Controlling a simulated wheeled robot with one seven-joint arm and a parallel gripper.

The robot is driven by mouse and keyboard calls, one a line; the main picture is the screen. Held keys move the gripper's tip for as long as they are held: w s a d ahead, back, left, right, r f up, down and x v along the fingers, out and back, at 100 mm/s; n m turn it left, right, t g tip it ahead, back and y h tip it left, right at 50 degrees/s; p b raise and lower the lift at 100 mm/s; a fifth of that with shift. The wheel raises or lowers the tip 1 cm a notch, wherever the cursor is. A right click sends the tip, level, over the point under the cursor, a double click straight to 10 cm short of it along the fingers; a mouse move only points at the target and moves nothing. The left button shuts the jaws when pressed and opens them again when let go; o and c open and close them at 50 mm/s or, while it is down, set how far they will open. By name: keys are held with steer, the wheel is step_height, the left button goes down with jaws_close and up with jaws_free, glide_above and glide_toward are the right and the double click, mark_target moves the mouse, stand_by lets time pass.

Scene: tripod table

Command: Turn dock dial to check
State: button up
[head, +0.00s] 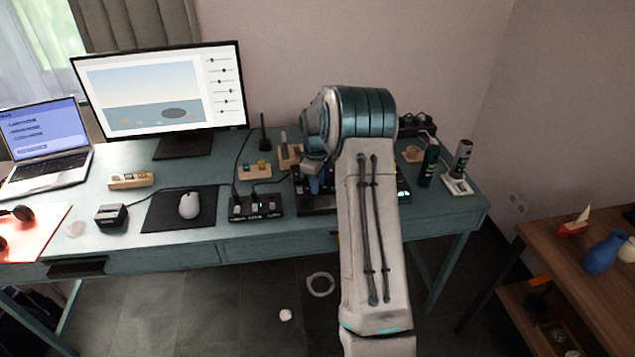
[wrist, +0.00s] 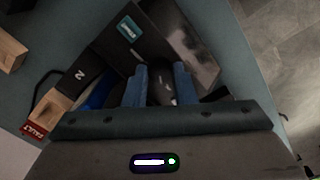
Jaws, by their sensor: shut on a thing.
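The dock (wrist: 190,45) is a dark panel on the teal desk, with a small teal label (wrist: 130,27) on it. In the head view the dock (head: 318,203) is mostly hidden behind my arm. My gripper (wrist: 162,82) is over the dock, its two blue fingers closed on either side of a dark dial (wrist: 161,88). The dial's pointer and the setting it faces cannot be made out. In the head view my gripper (head: 318,184) is partly covered by my arm.
A wooden block with a red FAULT label (wrist: 36,130) and a dark piece marked 2 (wrist: 80,76) lie beside the dock. A black switch strip (head: 255,206) stands left of it. A green bottle (head: 428,163) and a grey cylinder (head: 461,158) stand right.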

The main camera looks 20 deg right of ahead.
steer(key=m, duration=0.6)
steer(key=shift+w+m, duration=0.1)
steer(key=shift+m, duration=0.2)
steer(key=m, duration=0.6)
steer(key=shift+r+g, duration=0.1)
steer(key=shift+g, duration=0.2)
steer(key=m, duration=0.5)
steer(key=shift+m, duration=0.4)
steer(key=m+p, duration=0.1)
steer(key=m, duration=0.4)
steer(key=shift+d, duration=0.1)
steer(key=o, duration=0.7)
